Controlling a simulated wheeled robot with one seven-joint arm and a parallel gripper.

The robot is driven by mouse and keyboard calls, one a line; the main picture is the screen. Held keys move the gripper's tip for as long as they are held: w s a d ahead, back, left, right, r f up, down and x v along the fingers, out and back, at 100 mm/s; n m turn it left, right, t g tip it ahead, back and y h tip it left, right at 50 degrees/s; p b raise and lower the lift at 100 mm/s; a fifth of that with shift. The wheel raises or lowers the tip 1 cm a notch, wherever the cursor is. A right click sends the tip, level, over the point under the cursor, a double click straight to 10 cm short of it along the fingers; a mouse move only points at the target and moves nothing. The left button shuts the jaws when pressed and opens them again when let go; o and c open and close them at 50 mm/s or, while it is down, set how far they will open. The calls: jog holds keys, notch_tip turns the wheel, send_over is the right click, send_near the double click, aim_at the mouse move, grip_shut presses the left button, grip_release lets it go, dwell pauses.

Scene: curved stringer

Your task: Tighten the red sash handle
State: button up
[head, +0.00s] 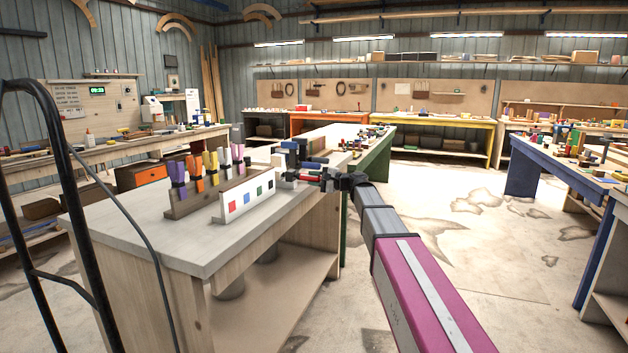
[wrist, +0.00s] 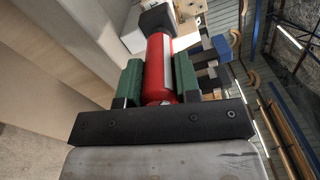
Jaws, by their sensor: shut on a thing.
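A red handle (wrist: 158,68) shows in the wrist view, a rounded red cylinder with a pale stripe along one side and a black block at its far end. My gripper (wrist: 158,80) is shut on it, with one green-padded finger on each side. In the head view my arm reaches to the right end of the wooden bench, and my gripper (head: 308,178) is small there among dark, blue and red parts.
On the bench (head: 150,232) stand a wooden rack (head: 205,192) with purple, orange, yellow and pink handled clamps and a white board (head: 246,200) with coloured squares. A black tubular frame (head: 40,180) rises at the left. Open floor (head: 480,270) lies to the right.

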jog(key=m, duration=0.4)
jog(key=shift+f, duration=0.1)
jog(key=shift+m, duration=1.9)
jog(key=o, duration=0.9)
jog(key=v, duration=1.1)
